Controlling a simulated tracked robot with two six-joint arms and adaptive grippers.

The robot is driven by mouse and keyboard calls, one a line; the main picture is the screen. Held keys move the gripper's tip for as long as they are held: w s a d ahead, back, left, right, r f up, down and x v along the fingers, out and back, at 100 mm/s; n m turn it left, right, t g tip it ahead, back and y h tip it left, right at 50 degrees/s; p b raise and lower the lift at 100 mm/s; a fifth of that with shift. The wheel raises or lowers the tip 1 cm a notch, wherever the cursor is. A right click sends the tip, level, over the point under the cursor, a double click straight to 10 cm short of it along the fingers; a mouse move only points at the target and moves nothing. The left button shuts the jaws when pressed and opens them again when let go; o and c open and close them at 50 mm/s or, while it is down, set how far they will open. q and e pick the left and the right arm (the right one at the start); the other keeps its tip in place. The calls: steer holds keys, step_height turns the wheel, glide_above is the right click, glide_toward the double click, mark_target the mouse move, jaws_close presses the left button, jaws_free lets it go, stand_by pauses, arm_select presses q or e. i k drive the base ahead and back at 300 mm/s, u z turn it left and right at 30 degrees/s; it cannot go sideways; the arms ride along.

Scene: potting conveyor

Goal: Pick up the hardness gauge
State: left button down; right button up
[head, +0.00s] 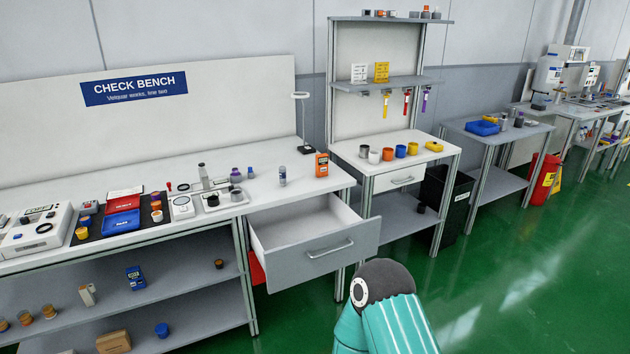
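I cannot pick out the hardness gauge for certain at this size. A small white device with a round dial (183,205) stands on the check bench (270,196), right of the dark mat, and may be it. A metal instrument with an upright post (203,180) is just behind and right of it. Small red-topped items lie near these. Neither gripper is in view. Only a teal and dark part of my own arm shows at the bottom centre, well apart from the bench top.
An open, seemingly empty drawer (318,250) juts from the bench's right end. A black bin (450,200) stands beyond.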

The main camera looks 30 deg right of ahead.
mark_target(282, 169)
steer(key=z, duration=0.35)
steer(key=i, duration=0.85)
steer(key=z, duration=0.05)
